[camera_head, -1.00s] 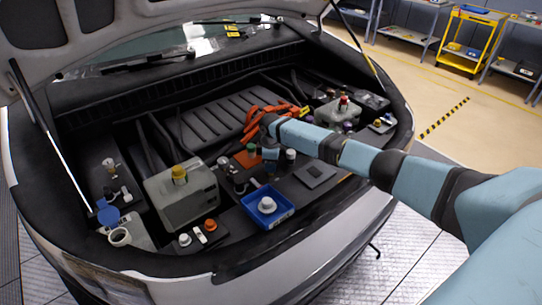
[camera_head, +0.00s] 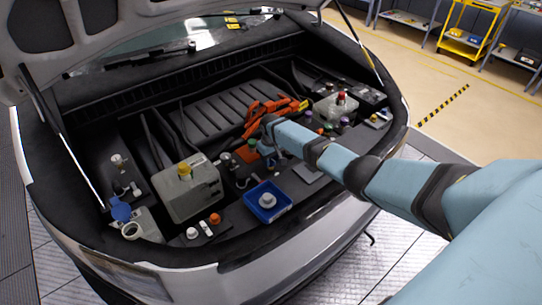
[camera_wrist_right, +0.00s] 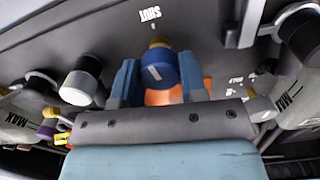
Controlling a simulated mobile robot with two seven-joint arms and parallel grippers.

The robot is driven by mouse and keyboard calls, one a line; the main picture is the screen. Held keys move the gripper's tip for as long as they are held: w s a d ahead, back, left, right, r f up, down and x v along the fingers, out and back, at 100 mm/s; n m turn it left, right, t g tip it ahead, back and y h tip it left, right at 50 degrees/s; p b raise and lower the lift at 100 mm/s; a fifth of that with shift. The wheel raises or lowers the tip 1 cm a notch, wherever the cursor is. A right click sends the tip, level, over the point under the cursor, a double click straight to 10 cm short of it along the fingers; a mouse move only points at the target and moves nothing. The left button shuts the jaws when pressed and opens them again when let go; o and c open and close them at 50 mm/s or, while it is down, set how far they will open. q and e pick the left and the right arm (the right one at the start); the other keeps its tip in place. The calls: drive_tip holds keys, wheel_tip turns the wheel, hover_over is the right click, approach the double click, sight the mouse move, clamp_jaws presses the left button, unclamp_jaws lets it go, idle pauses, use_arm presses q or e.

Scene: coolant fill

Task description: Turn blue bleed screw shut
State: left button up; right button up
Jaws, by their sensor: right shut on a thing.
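The blue bleed screw (camera_wrist_right: 162,70) shows in the right wrist view, a round blue knob with a white line on its face and a brass part above it. A printed SHUT label (camera_wrist_right: 150,14) appears upside down beyond it. My right gripper (camera_wrist_right: 158,82) is shut on the blue screw, one finger on each side. In the head view, my right gripper (camera_head: 269,150) reaches down into the middle of the engine bay, and the screw is hard to make out there. My left gripper is not in view.
A blue tray (camera_head: 284,208) with a white cap stands at the front edge. A grey tank with a yellow cap (camera_head: 184,169) is to its left, and orange cables (camera_head: 262,112) lie behind my gripper. A black-and-white cap (camera_wrist_right: 78,84) is left of the screw in the wrist view.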

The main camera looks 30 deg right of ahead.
sight(271, 159)
drive_tip(key=shift+m+p, duration=0.45)
drive_tip(key=shift+m, duration=0.55)
drive_tip(key=o, duration=0.9)
drive_tip(key=shift+o, duration=0.2)
wheel_tip(271, 159, up, 14)
drive_tip(key=shift+f, duration=0.1)
